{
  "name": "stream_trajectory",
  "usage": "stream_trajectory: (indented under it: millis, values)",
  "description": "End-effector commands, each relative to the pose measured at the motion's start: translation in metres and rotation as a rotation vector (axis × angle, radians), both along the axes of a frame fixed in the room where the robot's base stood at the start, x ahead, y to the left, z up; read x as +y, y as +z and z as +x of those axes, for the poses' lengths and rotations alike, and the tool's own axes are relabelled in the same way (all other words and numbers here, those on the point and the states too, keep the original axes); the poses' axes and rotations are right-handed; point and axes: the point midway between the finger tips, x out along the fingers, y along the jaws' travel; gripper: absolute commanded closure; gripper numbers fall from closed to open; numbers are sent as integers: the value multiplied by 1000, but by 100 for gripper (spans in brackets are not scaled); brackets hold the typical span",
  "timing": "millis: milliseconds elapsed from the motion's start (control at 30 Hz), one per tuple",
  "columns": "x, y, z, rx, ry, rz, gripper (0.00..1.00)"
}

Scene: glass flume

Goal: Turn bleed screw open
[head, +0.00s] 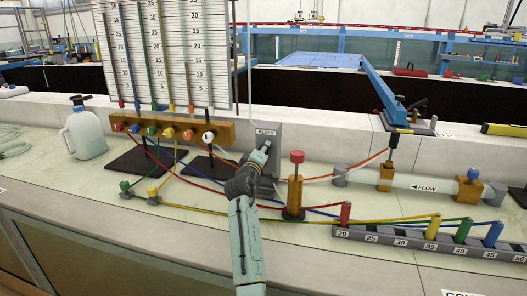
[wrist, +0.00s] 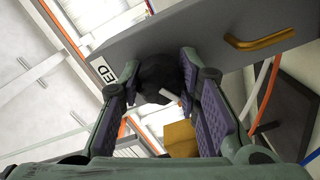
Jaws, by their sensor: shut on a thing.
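The grey bleed block (head: 277,130), labelled BLEED, stands at the back of the bench right of the manometer board. It also fills the upper part of the wrist view (wrist: 225,32), with a bent brass tube (wrist: 262,40) on its face. The bleed screw (wrist: 158,72) is a dark round knob with a white bar (wrist: 171,97) on it. My gripper (wrist: 160,82) has its purple-padded fingers on either side of the knob, shut on it. In the head view my gripper (head: 262,157) is at the block's front, and my arm hides the screw.
A wooden valve post with a red knob (head: 297,156) stands close right of my arm. Coloured tubes run across the bench to a numbered tapping strip (head: 385,238). A wooden manifold (head: 170,128) is at left, and a white jug (head: 83,130) is farther left.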

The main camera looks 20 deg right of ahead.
Motion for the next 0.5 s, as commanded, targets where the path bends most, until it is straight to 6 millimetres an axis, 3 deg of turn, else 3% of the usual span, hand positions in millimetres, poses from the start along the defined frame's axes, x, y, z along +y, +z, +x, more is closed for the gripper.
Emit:
stream_trajectory:
  millis: [267, 300, 500]
  values:
    - [1, 0, 0, 0, 1, 0, 97]
    - [1, 0, 0, 0, 1, 0, 67]
    - [1, 0, 0, 0, 1, 1, 54]
